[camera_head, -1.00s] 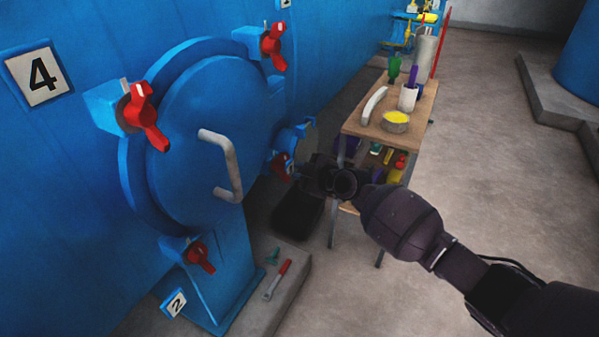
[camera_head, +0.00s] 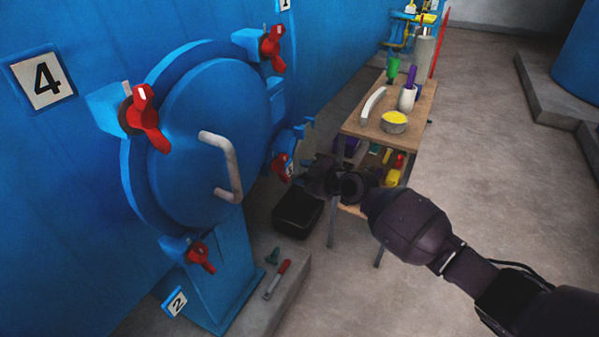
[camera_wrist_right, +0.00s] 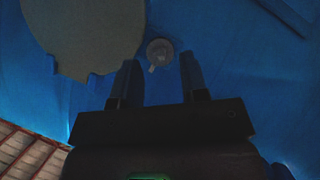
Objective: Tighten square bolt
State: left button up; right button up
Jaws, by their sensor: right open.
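In the right wrist view a small round grey fitting with a squarish tab (camera_wrist_right: 158,52), likely the square bolt, sits on a blue surface. My right gripper (camera_wrist_right: 160,76) is open, its two fingers pointing toward the fitting on either side of its line, with nothing between them. In the head view my right gripper (camera_head: 318,180) is between the blue autoclave (camera_head: 205,140) and the wooden table, beside a small round blue flange (camera_head: 300,140) with a red clamp. The bolt cannot be made out in the head view. My left gripper is not in view.
Red wing clamps (camera_head: 143,118) ring the big blue door, which has a grey handle (camera_head: 228,165). A wooden table (camera_head: 365,128) holds a white cup and a bowl. A black bin (camera_head: 297,213) and a red-handled tool (camera_head: 277,278) lie below.

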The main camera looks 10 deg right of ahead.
jog(key=p+v, duration=0.1)
jog(key=v, duration=0.8)
